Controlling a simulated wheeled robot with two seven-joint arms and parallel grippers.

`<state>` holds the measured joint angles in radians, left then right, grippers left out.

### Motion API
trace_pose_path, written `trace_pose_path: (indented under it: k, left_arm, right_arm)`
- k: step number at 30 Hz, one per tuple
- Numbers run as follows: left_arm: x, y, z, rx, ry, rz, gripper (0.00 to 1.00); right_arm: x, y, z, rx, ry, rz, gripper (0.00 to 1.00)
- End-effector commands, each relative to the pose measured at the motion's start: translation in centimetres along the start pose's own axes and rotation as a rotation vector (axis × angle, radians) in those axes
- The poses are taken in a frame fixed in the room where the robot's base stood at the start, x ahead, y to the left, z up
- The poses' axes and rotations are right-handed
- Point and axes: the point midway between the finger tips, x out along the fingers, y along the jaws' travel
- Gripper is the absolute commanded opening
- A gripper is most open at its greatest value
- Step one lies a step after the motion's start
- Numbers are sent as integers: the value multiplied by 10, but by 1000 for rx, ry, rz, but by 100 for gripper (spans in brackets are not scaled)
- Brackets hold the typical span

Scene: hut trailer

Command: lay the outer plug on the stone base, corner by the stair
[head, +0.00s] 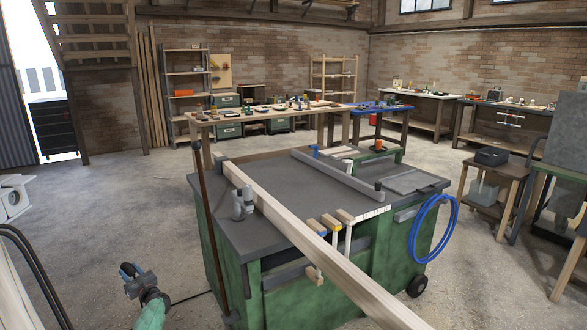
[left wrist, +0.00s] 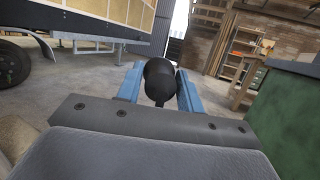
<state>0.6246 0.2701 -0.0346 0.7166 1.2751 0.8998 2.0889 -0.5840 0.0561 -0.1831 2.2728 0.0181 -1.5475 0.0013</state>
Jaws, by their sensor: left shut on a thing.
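My left gripper (head: 130,272) is low at the left of the head view, above the concrete floor and left of the green workbench. In the left wrist view its two blue fingers (left wrist: 161,88) are shut on a black, rounded, plug-like thing (left wrist: 160,76), which I take to be the outer plug. Its far end is hidden. The wooden stair (head: 95,50) stands at the upper left of the head view, well beyond the gripper. I cannot make out a stone base in either view. My right gripper is not in view.
The green workbench (head: 300,205) with a long wooden beam (head: 300,232) across it fills the middle. A trailer (left wrist: 85,25) with a black wheel (left wrist: 14,62) stands at the left. Open floor (head: 110,205) lies toward the stair.

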Motion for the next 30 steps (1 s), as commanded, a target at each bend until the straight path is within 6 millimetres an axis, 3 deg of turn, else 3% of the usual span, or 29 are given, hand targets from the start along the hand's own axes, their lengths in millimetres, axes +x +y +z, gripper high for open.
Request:
trace_pose_path:
  k: [6,12,30]
  left_arm:
    - [-10,-29,-31,-68,-1,-286,10]
    - [-23,-47,-50,-112,-2,-451,10]
    - [-42,-64,-68,-162,-2,-604,10]
  right_arm:
    - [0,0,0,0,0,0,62]
    - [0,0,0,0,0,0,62]
    - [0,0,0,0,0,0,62]
